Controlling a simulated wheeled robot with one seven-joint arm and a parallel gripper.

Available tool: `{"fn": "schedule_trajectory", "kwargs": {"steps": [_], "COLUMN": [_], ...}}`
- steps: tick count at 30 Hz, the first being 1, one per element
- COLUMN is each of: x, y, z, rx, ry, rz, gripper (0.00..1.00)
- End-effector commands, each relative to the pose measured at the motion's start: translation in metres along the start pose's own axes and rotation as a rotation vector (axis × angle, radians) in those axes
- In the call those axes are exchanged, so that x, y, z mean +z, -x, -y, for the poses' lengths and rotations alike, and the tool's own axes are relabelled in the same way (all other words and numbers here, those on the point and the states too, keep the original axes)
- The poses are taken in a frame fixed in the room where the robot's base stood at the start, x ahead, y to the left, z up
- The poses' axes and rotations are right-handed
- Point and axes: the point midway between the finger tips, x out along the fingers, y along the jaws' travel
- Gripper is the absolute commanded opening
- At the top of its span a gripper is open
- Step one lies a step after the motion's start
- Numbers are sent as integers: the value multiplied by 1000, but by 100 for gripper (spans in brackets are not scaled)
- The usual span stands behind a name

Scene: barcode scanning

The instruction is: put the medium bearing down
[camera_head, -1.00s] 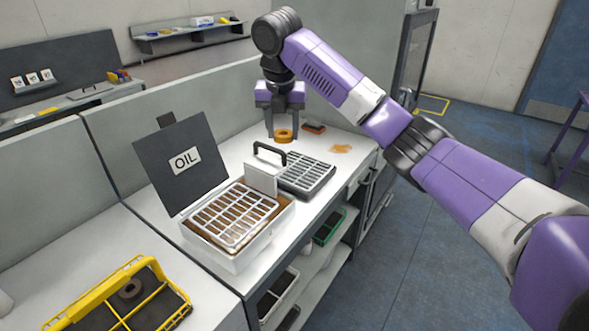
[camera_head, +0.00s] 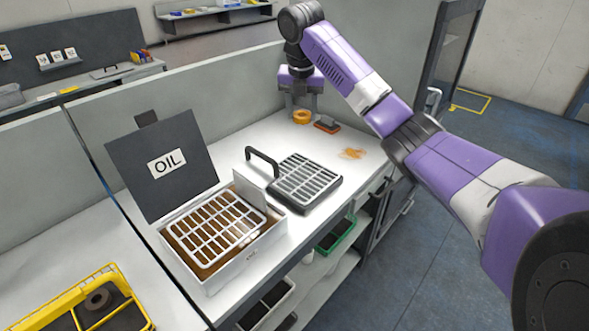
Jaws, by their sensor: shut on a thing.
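The medium bearing (camera_head: 301,117), an orange-brown ring, is at the back of the white worktop near the partition wall. My gripper (camera_head: 302,106) points down and is shut on it; the fingertips are small and partly hidden by the ring and the arm. The ring looks level and low over the worktop (camera_head: 230,160). I cannot tell whether it touches the surface.
A reddish-brown block (camera_head: 327,125) lies just right of the ring, with an orange stain (camera_head: 353,153) nearer the edge. A grey rack (camera_head: 318,205) with a handle, an open oil box (camera_head: 205,285) and a yellow-rimmed crate (camera_head: 62,300) stand nearer. The worktop left of the ring is clear.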

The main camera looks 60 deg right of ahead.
Motion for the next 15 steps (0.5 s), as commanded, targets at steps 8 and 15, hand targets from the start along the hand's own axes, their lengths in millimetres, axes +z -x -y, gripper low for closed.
{"fn": "schedule_trajectory", "kwargs": {"steps": [8, 15], "x": [-9, -22], "y": [-32, -83], "z": [0, 3], "rx": [-4, -8], "ry": [24, 23], "rz": [2, 3], "gripper": [0, 0]}}
